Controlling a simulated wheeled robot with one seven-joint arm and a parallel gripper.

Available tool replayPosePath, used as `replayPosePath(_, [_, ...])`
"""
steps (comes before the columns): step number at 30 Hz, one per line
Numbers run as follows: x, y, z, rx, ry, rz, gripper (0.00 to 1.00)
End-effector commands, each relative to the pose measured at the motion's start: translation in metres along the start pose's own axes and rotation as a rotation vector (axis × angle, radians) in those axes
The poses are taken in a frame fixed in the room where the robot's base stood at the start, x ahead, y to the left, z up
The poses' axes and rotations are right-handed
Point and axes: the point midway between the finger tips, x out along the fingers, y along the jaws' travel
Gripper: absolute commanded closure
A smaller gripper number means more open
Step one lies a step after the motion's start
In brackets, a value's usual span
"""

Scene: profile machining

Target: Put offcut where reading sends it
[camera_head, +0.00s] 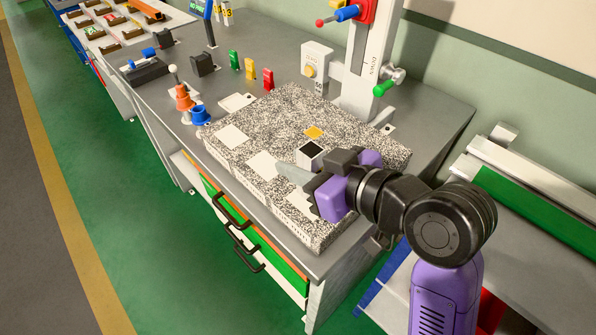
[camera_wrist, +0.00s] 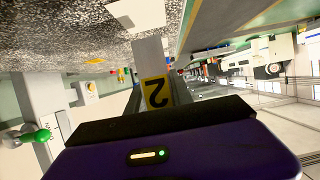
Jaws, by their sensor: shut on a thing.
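My gripper (camera_head: 318,181), with purple and dark grey fingers, is shut on a pale grey offcut (camera_head: 292,172) above the speckled granite plate (camera_head: 250,108). The offcut points left, over the plate's front part. In the wrist view the offcut (camera_wrist: 150,58) sticks out from the jaws, with a yellow label bearing a black 2 near them. I cannot tell how high it is above the plate. White squares (camera_head: 263,165) mark the plate. The gauge column (camera_head: 369,75) stands behind, with a ZERO box (camera_head: 317,60). A small display (camera_head: 202,8) shows at the back left, its reading too small to read.
A white block with a black top (camera_head: 310,152) is close behind the offcut. Green (camera_head: 234,60), yellow (camera_head: 249,68) and red (camera_head: 268,78) pieces stand along the back. Orange (camera_head: 184,98) and blue (camera_head: 200,115) pieces stand left of the plate. Trays (camera_head: 110,25) with parts lie far left.

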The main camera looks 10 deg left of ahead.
Motion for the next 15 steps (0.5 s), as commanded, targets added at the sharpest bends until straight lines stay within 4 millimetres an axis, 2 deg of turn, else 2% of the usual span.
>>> replayPosePath(1, [0.004, 0.000, 0.010, 0.005, -0.003, -0.001, 1.00])
replayPosePath(5, [0.009, 0.000, 0.023, 0.003, -0.001, 0.000, 1.00])
replayPosePath(15, [0.010, 0.000, 0.025, 0.001, 0.000, 0.000, 1.00])
